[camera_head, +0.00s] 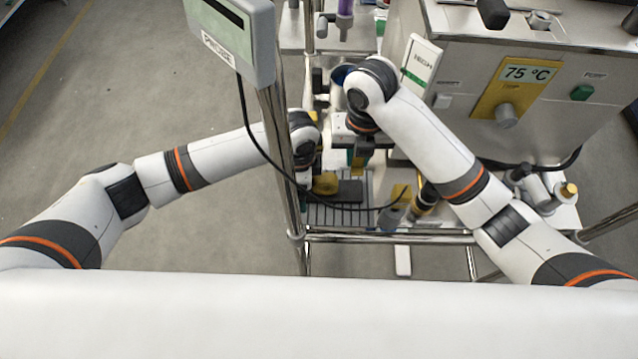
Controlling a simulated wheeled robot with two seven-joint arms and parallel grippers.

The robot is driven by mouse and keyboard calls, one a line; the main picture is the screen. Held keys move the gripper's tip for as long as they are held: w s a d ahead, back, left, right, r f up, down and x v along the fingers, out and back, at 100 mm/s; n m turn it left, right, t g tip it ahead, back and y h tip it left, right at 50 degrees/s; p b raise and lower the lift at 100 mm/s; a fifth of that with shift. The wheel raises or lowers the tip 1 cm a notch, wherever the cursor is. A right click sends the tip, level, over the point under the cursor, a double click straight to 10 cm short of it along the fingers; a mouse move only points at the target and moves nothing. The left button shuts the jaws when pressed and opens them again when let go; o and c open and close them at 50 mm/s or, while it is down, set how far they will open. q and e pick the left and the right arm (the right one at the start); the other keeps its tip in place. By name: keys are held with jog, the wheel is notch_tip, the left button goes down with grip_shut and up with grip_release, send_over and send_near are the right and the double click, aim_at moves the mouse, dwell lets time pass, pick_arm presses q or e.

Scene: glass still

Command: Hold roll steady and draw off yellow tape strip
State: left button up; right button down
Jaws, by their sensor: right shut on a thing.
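A yellow tape roll (326,183) sits by the grey tray at the middle of the head view, partly hidden by my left wrist. My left gripper (309,180) is beside the roll's left side; its fingers are too hidden to tell whether they are open or shut. My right gripper (357,164) points down, just to the right of and beyond the roll. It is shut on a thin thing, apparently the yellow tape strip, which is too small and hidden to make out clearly.
A grey ribbed tray (325,216) lies under the roll, with a dark block (350,191) on it. A metal post (276,140) and a black cable (242,120) stand close to my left arm. Bottles (425,200) stand right of the tray. A steel bath (470,105) stands behind my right arm.

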pick_arm(q)
jog(key=shift+r+p, duration=1.35)
jog(key=shift+p, duration=0.3)
pick_arm(e)
jog(key=shift+r, duration=1.8)
pick_arm(q)
notch_tip(320, 180, up, 8)
jog(key=p, duration=0.8)
jog(key=shift+p, duration=0.35)
pick_arm(e)
notch_tip(320, 180, up, 8)
jog(key=shift+r, duration=0.25)
